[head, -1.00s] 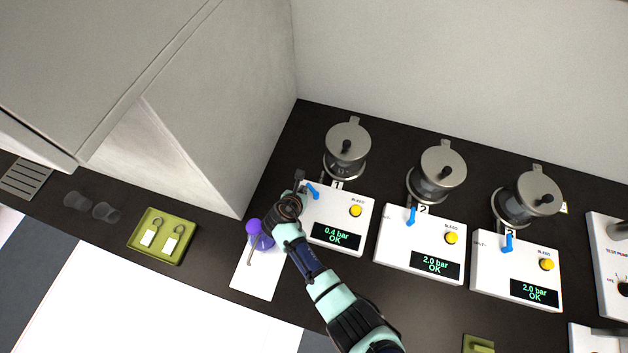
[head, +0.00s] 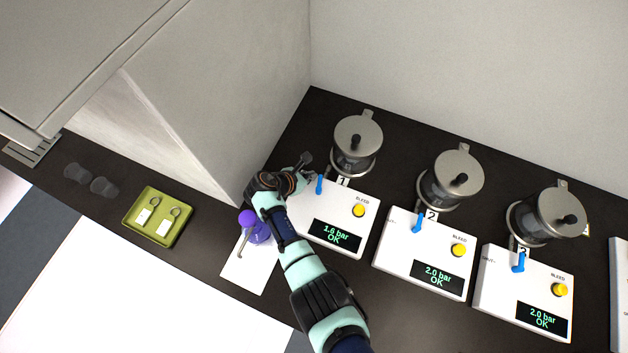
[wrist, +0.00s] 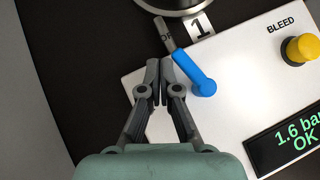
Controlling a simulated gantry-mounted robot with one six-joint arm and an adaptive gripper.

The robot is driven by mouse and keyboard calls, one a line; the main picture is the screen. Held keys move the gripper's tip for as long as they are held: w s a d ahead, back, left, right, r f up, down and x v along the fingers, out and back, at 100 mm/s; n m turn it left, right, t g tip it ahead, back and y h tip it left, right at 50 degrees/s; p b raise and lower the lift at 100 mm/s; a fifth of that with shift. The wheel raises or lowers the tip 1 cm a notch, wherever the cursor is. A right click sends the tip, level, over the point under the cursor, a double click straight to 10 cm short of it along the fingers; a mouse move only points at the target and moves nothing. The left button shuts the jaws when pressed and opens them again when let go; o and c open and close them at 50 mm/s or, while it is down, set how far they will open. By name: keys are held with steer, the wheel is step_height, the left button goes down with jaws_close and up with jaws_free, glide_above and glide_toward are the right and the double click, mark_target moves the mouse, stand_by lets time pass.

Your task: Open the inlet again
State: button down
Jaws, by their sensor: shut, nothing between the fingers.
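The blue inlet lever of unit 1 (head: 319,184) sits on the white panel below the number 1 label, pointing roughly along the line to its vessel, like the levers on units 2 and 3. In the wrist view the blue lever (wrist: 195,74) lies just right of my gripper's fingertips. My gripper (head: 306,160) is shut and empty; in the wrist view its closed fingertips (wrist: 160,66) are beside the lever, close to or touching it; I cannot tell which. Unit 1's display (head: 334,236) reads 1.6 bar OK. The arm hides part of the panel's left side.
Units 2 (head: 428,250) and 3 (head: 524,290) stand to the right, both reading 2.0 bar. A yellow bleed button (head: 359,210) is on panel 1. A metal vessel (head: 357,138) stands behind it. A purple object (head: 255,227) is near my arm; a green tray (head: 133,215) lies left.

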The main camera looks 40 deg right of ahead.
steer(key=shift+a+r, duration=0.1)
steer(key=shift+r, duration=0.1)
steer(key=shift+s+a+p, duration=0.15)
steer(key=shift+s+p, duration=0.3)
steer(key=shift+p, duration=0.4)
steer(key=shift+s+f, duration=0.1)
steer(key=shift+s, duration=0.15)
steer(key=shift+a, duration=0.1)
steer(key=v, duration=0.7)
steer(key=shift+a+r, duration=0.15)
steer(key=shift+r, duration=0.1)
